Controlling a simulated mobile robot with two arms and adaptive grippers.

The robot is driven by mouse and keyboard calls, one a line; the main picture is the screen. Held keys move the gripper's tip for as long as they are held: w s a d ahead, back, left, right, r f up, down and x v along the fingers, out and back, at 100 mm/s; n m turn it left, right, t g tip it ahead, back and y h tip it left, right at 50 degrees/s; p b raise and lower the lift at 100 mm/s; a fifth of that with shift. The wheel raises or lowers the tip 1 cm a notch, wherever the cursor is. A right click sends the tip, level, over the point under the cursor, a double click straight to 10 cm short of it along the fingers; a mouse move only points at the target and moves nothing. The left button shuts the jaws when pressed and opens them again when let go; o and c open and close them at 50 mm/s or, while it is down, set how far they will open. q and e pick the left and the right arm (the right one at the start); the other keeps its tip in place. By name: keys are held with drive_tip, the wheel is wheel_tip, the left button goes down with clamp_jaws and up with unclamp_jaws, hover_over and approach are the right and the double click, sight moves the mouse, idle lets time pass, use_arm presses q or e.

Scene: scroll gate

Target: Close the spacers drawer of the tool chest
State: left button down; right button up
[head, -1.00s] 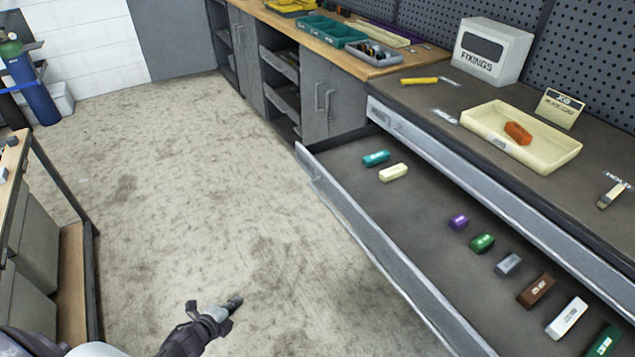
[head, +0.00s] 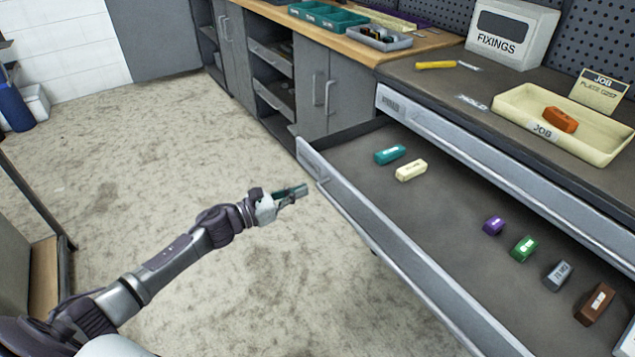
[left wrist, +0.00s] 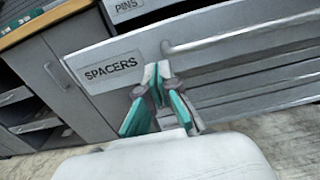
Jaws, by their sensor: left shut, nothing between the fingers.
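The spacers drawer (head: 400,255) stands pulled out from the tool chest, with several coloured blocks lying in it. A teal block (head: 390,154) and a cream block (head: 410,170) lie near its far end. In the left wrist view its front (left wrist: 220,65) carries a SPACERS label and a long bar handle. My left gripper (head: 303,189) is shut and empty, outside the drawer near the far end of its front. In the left wrist view the fingertips (left wrist: 157,75) overlap the front just right of the label; I cannot tell whether they touch. My right gripper is not in view.
The chest top holds a cream JOB tray (head: 510,128) with an orange block, a FIXINGS box (head: 510,35) and a yellow tool (head: 435,65). A wooden bench with cabinets (head: 325,85) adjoins the chest. The floor left of the drawer is open.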

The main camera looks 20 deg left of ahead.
sight(326, 179)
use_arm(q)
drive_tip(key=x, duration=0.5)
drive_tip(key=shift+w+d, duration=0.1)
drive_tip(key=shift+w, duration=0.1)
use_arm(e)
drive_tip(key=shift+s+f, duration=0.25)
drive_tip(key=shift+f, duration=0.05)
use_arm(q)
drive_tip(key=shift+w+d, duration=0.1)
drive_tip(key=shift+w, duration=0.05)
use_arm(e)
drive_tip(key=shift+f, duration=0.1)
